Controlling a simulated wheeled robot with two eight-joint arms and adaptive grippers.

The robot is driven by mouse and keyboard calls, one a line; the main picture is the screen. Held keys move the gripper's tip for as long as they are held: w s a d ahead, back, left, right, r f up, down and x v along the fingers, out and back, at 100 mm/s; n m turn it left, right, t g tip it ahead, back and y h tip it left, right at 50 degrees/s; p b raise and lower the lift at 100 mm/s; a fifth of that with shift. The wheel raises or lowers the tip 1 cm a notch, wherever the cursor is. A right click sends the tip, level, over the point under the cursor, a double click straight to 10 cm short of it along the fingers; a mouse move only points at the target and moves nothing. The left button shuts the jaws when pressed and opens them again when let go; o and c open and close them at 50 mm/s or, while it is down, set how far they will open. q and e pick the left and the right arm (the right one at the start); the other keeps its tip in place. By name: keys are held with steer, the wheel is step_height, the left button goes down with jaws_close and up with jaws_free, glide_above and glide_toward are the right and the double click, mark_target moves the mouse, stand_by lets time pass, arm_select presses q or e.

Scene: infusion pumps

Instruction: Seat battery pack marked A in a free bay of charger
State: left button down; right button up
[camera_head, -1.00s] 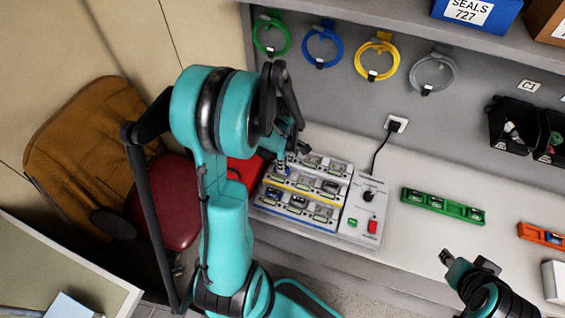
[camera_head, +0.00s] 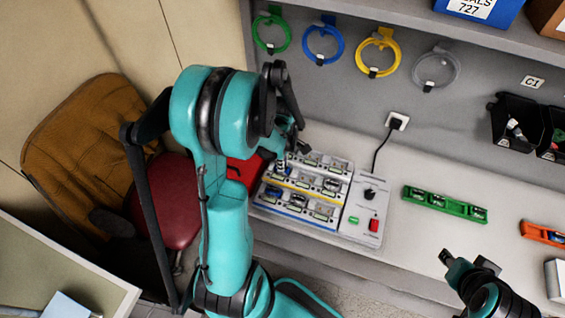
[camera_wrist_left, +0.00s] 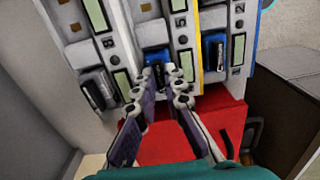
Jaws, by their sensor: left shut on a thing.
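The charger (camera_head: 262,209) is a pale block on the bench with rows of bays, yellow and blue strips and a side panel. In the left wrist view the charger (camera_wrist_left: 128,39) fills the top, with dark and blue packs in several bays. My left gripper (camera_wrist_left: 168,80) is shut on a blue pack (camera_wrist_left: 156,58) at a middle bay. In the head view my left gripper (camera_head: 284,157) is at the charger's far left, largely hidden by its arm. No A marking is readable, and how deep the pack sits cannot be told. My right gripper (camera_head: 450,264) is at lower right, its jaws unclear.
A red box (camera_wrist_left: 200,125) lies close beside the charger under my left gripper. A green holder (camera_head: 443,204) and an orange holder (camera_head: 541,233) lie to the right. A black cable runs from the charger to a wall socket (camera_head: 397,122). Coloured rings hang on the wall.

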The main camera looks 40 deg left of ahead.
arm_select(q)
steer(key=shift+f, duration=0.15)
steer(key=c, duration=1.5)
jaws_free()
steer(key=shift+c, duration=0.2)
